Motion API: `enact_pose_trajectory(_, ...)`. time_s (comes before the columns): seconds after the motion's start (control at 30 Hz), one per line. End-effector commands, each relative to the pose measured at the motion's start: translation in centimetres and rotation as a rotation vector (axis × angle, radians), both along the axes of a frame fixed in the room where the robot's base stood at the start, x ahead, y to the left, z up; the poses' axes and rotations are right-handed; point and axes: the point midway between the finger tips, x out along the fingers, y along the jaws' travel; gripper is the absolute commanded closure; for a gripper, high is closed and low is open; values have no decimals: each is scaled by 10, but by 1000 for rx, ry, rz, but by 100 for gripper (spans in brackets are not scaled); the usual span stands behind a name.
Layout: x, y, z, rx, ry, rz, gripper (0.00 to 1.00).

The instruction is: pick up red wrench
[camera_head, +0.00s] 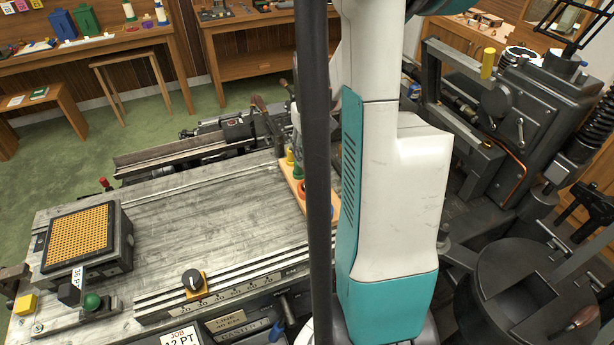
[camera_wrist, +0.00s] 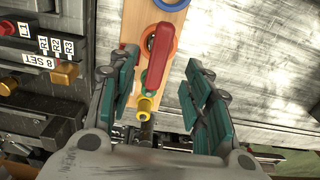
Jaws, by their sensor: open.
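A long red piece with rounded ends, which looks like the red wrench (camera_wrist: 160,46), shows at the top middle of the wrist view. It lies over a wooden board (camera_wrist: 132,22) with coloured rings. A yellow knob-like piece (camera_wrist: 145,104) shows just below it. My gripper (camera_wrist: 160,62) is open, with teal-padded fingers on either side of the red piece in the picture. I see no contact, and cannot tell the height gap. In the head view, the board (camera_head: 287,185) is partly behind a dark pole, and my arm hides the gripper.
A grey machine bed (camera_head: 200,215) has free surface left of the board. A box with an orange grid top (camera_head: 78,236) sits at its left end. Dark machinery (camera_head: 520,125) stands on the right. In the wrist view, a labelled panel with brass knobs (camera_wrist: 64,74) is at left.

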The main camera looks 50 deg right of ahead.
Motion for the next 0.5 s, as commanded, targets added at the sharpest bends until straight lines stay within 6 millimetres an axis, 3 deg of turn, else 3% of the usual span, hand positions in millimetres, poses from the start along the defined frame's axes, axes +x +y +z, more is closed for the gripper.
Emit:
enact_pose_trajectory(0.1,1,0,-18,0,0,0,55)
enact_pose_trajectory(0.37,2,-1,-31,0,-1,0,55)
enact_pose_trajectory(0.5,5,-3,-47,0,-1,0,55)
